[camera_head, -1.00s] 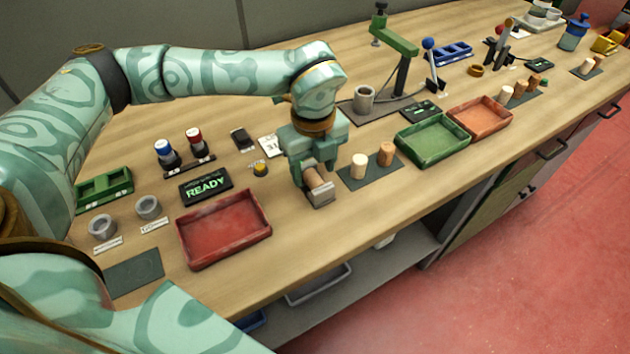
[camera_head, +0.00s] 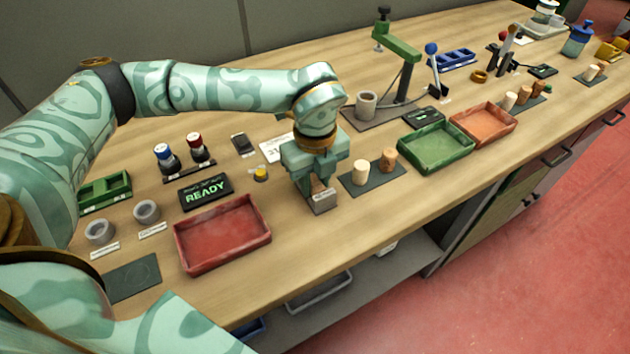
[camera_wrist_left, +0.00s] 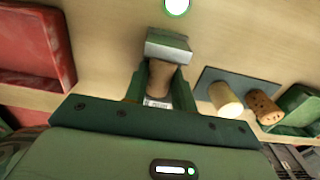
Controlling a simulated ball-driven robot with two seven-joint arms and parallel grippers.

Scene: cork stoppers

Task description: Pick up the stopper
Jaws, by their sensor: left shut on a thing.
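My left gripper (camera_head: 318,196) points down at the bench, between the red tray and the dark mat. It is shut on a brown cork stopper (camera_head: 317,186), which shows only as a small patch between the fingers. Part of the stopper is hidden by the gripper. I cannot tell whether it touches the bench. My right gripper is not in view.
A red tray (camera_head: 180,250) lies to the left. To the right, a dark mat (camera_head: 375,183) carries a pale cork (camera_head: 361,172) and a brown cork (camera_head: 389,160). A green tray (camera_head: 404,138) and an orange tray (camera_head: 509,120) stand farther right. The bench's front edge is close.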

